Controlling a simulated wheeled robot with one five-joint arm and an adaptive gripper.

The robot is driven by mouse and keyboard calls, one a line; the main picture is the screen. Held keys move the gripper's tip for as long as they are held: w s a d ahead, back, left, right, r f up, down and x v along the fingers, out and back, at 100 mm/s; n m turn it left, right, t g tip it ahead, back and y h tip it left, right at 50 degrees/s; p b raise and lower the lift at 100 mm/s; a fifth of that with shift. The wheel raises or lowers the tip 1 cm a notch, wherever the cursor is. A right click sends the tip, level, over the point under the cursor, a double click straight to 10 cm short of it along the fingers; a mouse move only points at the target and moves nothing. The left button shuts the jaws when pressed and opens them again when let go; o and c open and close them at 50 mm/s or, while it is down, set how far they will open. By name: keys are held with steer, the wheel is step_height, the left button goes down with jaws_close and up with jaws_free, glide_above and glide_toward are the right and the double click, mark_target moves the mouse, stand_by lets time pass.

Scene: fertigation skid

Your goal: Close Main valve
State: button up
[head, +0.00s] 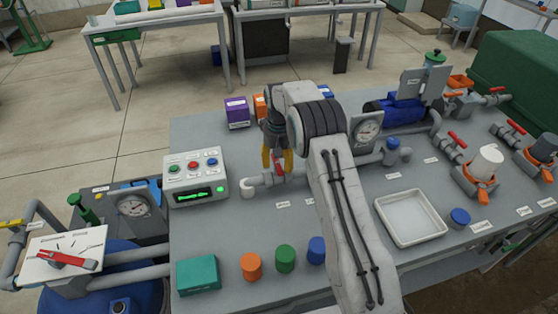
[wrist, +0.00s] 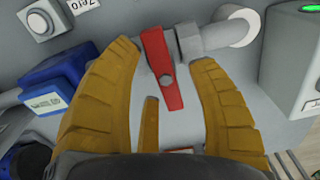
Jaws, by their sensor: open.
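A valve with a red lever (wrist: 162,68) sits on a grey pipe (wrist: 212,38) in the wrist view. The lever lies crosswise to the pipe stub at its right. My gripper (wrist: 165,50) is open, with its yellow fingers on either side of the lever. I see no clear contact. In the head view, my gripper (head: 277,160) points down at the pipe right of the control box, and my arm hides part of that pipe. Small labels (head: 283,204) on the bench are too small to read, so I cannot confirm which valve is Main.
A control box (head: 195,177) with a green display stands left of my gripper. Several red-handled valves (head: 456,139) are at the right. A white tray (head: 411,217) and coloured caps (head: 285,258) lie nearer. A gauge (head: 368,131) stands behind my arm.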

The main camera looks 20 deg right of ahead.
mark_target(279, 162)
steer(key=shift+r, duration=0.15)
step_height(279, 162, up, 12)
stand_by(0.5)
stand_by(0.4)
